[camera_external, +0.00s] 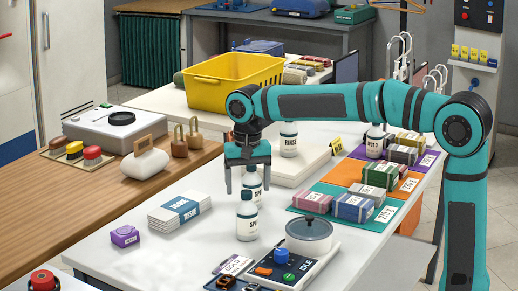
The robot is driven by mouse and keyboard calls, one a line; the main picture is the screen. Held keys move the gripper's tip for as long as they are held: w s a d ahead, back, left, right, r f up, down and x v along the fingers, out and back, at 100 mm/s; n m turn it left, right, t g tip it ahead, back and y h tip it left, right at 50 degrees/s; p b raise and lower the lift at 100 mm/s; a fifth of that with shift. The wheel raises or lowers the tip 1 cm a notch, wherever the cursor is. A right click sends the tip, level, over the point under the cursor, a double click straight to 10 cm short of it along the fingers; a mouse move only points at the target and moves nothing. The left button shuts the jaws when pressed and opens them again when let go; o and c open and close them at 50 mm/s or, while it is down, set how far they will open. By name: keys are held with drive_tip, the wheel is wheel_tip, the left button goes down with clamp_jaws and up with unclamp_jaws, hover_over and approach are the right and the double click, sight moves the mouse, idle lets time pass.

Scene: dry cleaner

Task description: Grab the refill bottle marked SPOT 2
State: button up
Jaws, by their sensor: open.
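Two white bottles with dark-lettered labels stand upright on the white table, a front bottle (247,222) and a rear bottle (253,183). Both labels start with "SP"; the numbers are not legible, so I cannot tell which is SPOT 2. My gripper (248,184) points down with its fingers apart and empty. In the picture the rear bottle shows between the fingers, its upper part near the fingertips; I cannot tell whether it is truly between them. The front bottle stands nearer the camera, just below the fingertips in the picture.
A bottle marked RINSE (289,142) and another white bottle (375,143) stand farther back. A control box (262,268) with a lidded pot (309,236) is at the front right. Tissue packs (178,211) lie left. Bundled cloths (352,207) lie right. A yellow basket (234,82) is behind.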

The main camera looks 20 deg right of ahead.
sight(246, 192)
drive_tip(key=shift+a+f, duration=0.2)
drive_tip(key=shift+f, duration=2.5)
drive_tip(key=c, duration=1.6)
